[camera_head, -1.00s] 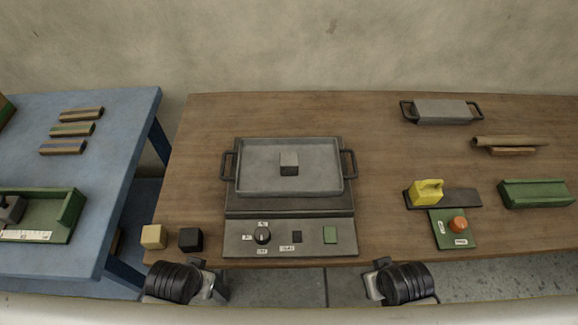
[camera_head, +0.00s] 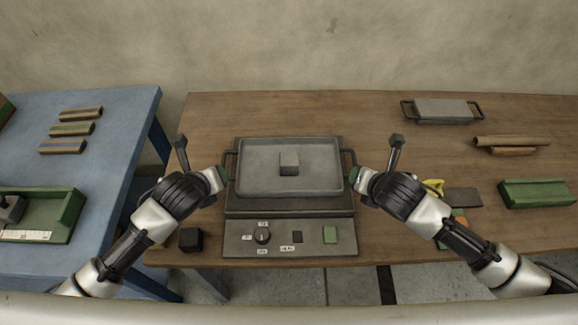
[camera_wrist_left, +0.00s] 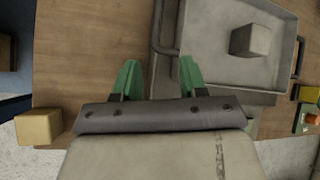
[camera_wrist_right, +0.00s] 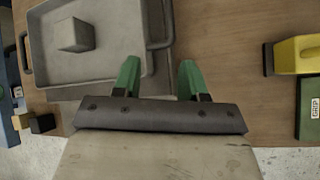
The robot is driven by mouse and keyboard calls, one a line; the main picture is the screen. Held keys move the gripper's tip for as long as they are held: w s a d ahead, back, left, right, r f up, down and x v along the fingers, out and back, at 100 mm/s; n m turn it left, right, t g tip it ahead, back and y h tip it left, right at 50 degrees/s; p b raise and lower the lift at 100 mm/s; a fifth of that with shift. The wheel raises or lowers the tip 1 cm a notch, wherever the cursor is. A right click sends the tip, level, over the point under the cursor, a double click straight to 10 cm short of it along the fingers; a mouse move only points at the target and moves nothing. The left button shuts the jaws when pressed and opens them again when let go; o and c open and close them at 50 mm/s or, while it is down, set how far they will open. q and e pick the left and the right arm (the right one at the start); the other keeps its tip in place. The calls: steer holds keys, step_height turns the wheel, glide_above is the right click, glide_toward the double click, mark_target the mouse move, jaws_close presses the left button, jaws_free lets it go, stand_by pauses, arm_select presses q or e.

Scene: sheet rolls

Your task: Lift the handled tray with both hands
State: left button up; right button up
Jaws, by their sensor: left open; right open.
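The grey handled tray (camera_head: 262,183) sits on a dark stand at the middle of the wooden table, with a small grey cube (camera_head: 289,162) in it. It has a dark handle at each side. My left gripper (camera_head: 222,176) is open beside the left handle (camera_wrist_left: 160,32); in the left wrist view its green fingers (camera_wrist_left: 158,78) point toward that handle, apart from it. My right gripper (camera_head: 352,175) is open beside the right handle (camera_wrist_right: 166,25); its green fingers (camera_wrist_right: 158,76) also show apart from the handle. The tray also shows in both wrist views (camera_wrist_left: 205,45) (camera_wrist_right: 100,72).
A control panel (camera_head: 240,248) with a knob lies in front of the tray. A black cube (camera_head: 190,239) stands at the table's front left. A blue table (camera_head: 110,110) stands left.

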mark_target(223, 162)
arm_select(q)
steer(key=m, duration=0.1)
steer(key=w+m, duration=0.1)
steer(key=shift+w+a+r+m+t, duration=0.25)
steer(key=shift+w+a+m+t, duration=0.05)
steer(key=shift+a+m, duration=0.1)
arm_select(e)
steer(key=shift+w+d+r+n, duration=0.15)
steer(key=shift+w+d+n, duration=0.65)
steer(key=shift+n, duration=0.4)
arm_select(q)
steer(key=x, duration=1.1)
steer(key=shift+s+a, duration=0.1)
arm_select(e)
steer(key=x, duration=1.1)
steer(key=shift+r, duration=0.1)
arm_select(q)
jaws_close()
arm_select(e)
steer(key=shift+d, duration=0.1)
jaws_close()
arm_select(q)
steer(key=shift+r, duration=0.1)
arm_select(e)
steer(key=shift+r, duration=0.1)
